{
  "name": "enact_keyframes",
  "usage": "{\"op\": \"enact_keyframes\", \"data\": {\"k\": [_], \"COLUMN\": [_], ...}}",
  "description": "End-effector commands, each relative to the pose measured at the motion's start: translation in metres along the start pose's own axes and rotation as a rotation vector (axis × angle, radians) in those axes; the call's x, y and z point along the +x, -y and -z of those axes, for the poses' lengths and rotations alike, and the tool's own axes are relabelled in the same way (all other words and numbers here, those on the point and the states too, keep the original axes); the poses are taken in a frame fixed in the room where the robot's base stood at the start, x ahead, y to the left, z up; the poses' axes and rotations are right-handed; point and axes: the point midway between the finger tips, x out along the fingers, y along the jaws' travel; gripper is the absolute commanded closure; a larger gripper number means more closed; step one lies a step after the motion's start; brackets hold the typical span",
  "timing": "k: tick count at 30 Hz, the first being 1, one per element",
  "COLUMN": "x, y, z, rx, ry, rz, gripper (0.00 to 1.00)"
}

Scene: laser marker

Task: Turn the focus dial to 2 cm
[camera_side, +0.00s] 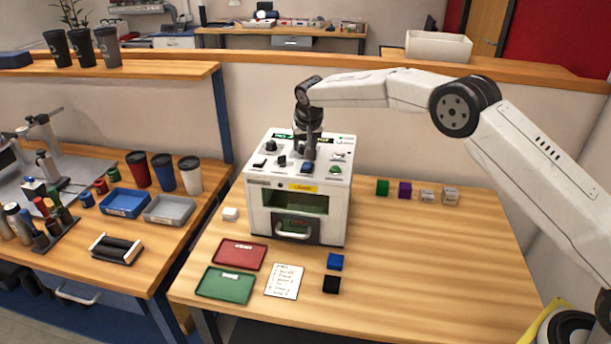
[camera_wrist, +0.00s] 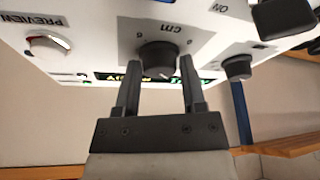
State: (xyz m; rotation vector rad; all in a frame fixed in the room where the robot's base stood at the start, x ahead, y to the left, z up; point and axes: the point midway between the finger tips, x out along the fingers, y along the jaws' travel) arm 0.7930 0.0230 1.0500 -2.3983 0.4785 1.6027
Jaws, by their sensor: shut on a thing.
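The laser marker (camera_side: 262,222) is a white box on the wooden table, with knobs and buttons on its sloped top panel. In the wrist view the focus dial (camera_wrist: 158,58) is a dark round knob beside an upside-down "cm" label. A small pale mark shows on its lower edge; I cannot read which number it points to. My gripper (camera_wrist: 160,68) has one finger on each side of this dial and is shut on it. In the side view my gripper (camera_side: 309,154) reaches down onto the panel and hides the dial.
A second dark knob (camera_wrist: 237,67) and the PREVIEW button (camera_wrist: 48,46) flank the dial. The green button (camera_side: 335,170) is close to my gripper. A red tray (camera_side: 226,260), a green tray (camera_side: 210,292), a note (camera_side: 284,281) and small blocks lie around the machine.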

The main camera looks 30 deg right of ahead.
Motion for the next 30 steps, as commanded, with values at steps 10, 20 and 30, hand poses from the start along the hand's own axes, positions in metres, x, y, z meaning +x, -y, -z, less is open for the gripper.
{"op": "enact_keyframes", "data": {"k": [10, 20, 30], "x": [-0.001, 0.000, -0.016], "y": [0.000, 0.000, 0.000], "z": [0.001, 0.000, 0.001], "rx": [-0.001, -0.001, -0.001], "ry": [-0.003, -0.001, -0.002], "rz": [0.002, 0.001, 0.001], "gripper": [0.22, 0.13, 0.13]}}
